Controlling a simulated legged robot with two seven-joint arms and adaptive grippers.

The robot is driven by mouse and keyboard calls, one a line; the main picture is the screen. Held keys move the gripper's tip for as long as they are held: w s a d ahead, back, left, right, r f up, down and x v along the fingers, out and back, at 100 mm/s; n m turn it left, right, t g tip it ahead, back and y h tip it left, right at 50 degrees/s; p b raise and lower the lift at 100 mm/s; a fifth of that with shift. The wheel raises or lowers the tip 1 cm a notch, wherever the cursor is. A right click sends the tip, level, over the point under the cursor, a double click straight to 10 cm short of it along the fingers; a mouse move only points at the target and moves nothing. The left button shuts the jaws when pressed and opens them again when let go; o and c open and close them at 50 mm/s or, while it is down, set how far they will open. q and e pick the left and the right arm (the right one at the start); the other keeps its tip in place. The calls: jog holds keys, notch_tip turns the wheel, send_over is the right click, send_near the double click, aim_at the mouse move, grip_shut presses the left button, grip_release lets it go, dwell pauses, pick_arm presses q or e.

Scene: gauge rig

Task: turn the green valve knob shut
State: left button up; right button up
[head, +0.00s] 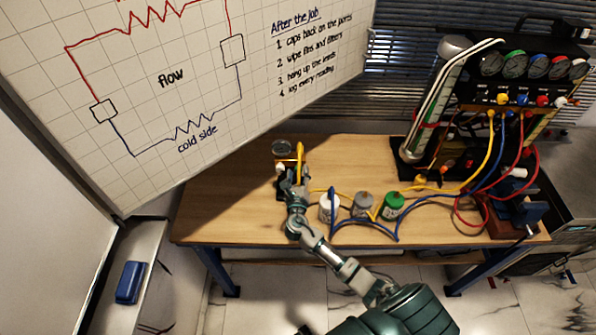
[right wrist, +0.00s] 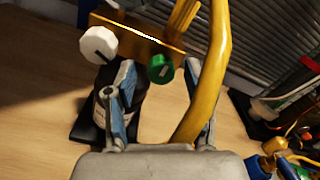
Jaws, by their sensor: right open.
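The green valve knob (right wrist: 160,69) shows in the right wrist view, on the front of a brass-coloured valve block (right wrist: 137,35). A white knob (right wrist: 99,45) sits to its left on the same block. My right gripper (right wrist: 159,74) is open, with one finger on each side of the green knob. I cannot tell whether either finger touches it. In the head view my right gripper (head: 293,180) is at the gauge stand (head: 282,150) on the left part of the table, and the green knob is hidden there. My left gripper is not in view.
A yellow hose (right wrist: 217,70) runs close beside the right finger. The gauge rig (head: 525,75) stands at the right. The table's left part is clear.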

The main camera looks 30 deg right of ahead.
jog(key=shift+w+d, duration=0.5)
jog(key=shift+w, duration=0.05)
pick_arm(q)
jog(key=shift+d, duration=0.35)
pick_arm(e)
jog(key=shift+a, duration=0.1)
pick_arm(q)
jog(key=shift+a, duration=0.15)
pick_arm(e)
jog(key=shift+s+a, duration=0.1)
jog(key=shift+a, duration=0.05)
grip_shut()
